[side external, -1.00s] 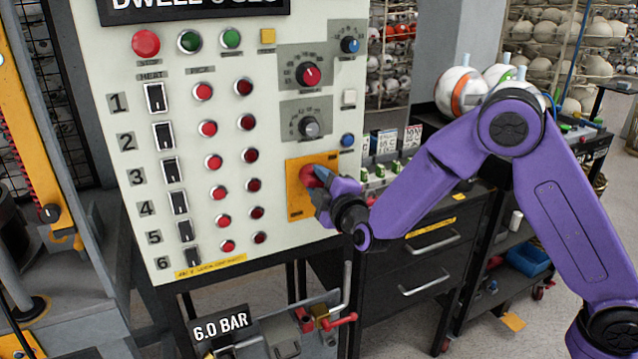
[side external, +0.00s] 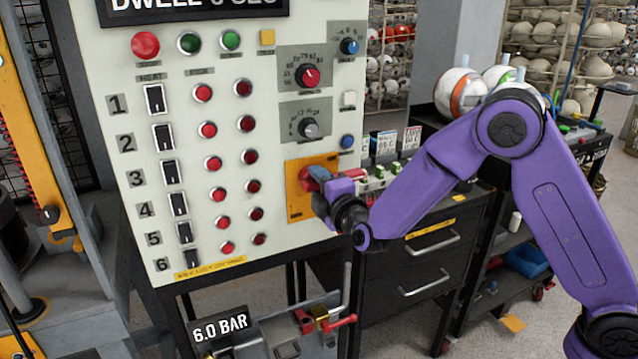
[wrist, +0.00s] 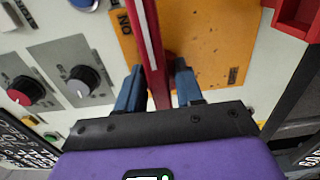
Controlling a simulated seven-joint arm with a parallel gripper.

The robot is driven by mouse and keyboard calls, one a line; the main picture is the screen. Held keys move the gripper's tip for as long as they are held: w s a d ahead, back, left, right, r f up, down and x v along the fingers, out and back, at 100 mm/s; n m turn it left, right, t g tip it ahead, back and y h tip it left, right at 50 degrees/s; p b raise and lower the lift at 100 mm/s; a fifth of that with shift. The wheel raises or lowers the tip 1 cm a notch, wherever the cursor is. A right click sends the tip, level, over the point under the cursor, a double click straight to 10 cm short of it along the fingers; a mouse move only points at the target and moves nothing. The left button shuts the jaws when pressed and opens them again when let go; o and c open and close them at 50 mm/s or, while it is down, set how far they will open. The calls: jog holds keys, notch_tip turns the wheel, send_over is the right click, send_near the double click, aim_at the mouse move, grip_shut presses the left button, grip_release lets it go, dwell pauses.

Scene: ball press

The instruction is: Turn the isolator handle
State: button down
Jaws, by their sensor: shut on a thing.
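The red isolator handle (wrist: 152,50) sits on a yellow-orange plate (wrist: 215,45) and runs as a long bar with a pale line between my blue fingers in the wrist view. My gripper (wrist: 158,85) is shut on the handle, one finger on each side. In the side view the plate (side external: 297,205) is at the lower right of the panel, and the red handle (side external: 309,181) is partly hidden by my gripper (side external: 320,180). A dark label reading "ON", turned in the picture, shows on the plate in the wrist view.
Dials (side external: 308,128), a blue button (side external: 347,142) and rows of red lamps surround the plate on the panel (side external: 140,230). A red-handled valve (side external: 340,321) is below. A drawer cabinet (side external: 430,265) stands to the right.

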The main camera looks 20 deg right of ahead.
jog(key=c, duration=1)
grip_release()
jog(key=shift+c, duration=0.2)
jog(key=s, duration=1.7)
jog(key=shift+s, duration=0.2)
